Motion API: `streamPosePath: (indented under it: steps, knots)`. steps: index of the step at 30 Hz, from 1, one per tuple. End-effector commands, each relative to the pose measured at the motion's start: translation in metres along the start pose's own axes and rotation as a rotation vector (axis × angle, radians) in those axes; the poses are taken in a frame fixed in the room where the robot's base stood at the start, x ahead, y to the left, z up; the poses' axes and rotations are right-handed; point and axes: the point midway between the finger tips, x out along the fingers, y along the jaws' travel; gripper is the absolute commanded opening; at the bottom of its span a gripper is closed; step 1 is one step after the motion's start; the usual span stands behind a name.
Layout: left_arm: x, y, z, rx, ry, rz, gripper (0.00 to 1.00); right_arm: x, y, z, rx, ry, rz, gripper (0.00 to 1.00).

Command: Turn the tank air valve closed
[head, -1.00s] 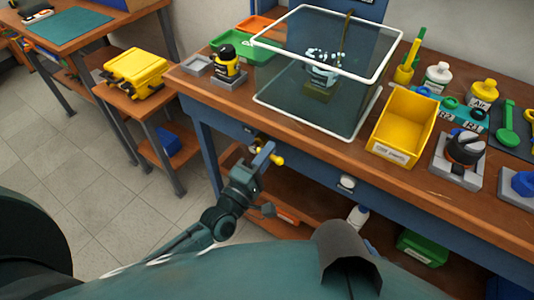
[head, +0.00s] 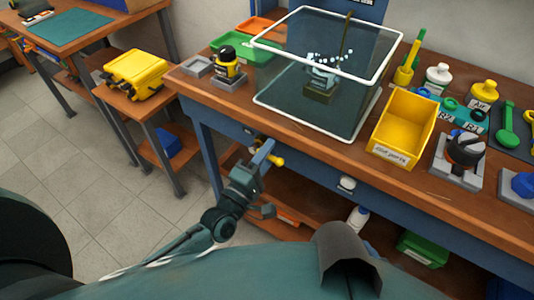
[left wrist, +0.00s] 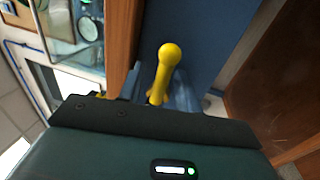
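The tank air valve has a yellow lever handle (head: 275,159) on the blue front of the bench, just below the wooden top. In the left wrist view the handle (left wrist: 165,72) stands out with a rounded knob end. My left gripper (head: 260,160) is right at the valve, close to the handle. In the left wrist view the dark gripper body hides the handle's base. I cannot tell whether the fingers touch or hold the handle. My right gripper is not in view.
A glass tank (head: 300,112) with white rims stands on the bench above the valve, with a small device (head: 321,82) and pale bubbles inside. A yellow bin (head: 400,130) stands right of it. A lower shelf (head: 305,207) lies below the valve. The floor at left is clear.

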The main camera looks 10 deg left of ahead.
Motion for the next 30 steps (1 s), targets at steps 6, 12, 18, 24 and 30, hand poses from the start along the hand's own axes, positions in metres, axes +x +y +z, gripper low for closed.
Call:
streamPosePath:
  steps: [6,12,18,24,30]
  knots:
    - [-0.020,-0.002,0.000,0.001,-0.001,-0.004,0.34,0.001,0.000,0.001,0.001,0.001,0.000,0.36]
    - [-0.065,-0.002,0.000,0.001,-0.002,-0.005,0.34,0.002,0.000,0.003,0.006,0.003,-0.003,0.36]
    - [-0.105,-0.002,0.000,0.000,-0.001,-0.004,0.34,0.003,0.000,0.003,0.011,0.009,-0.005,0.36]
    - [-0.128,0.000,0.000,0.000,0.000,-0.001,0.34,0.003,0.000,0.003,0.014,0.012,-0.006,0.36]
    - [-0.132,0.000,0.000,0.000,0.000,0.000,0.34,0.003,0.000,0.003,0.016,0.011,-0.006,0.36]
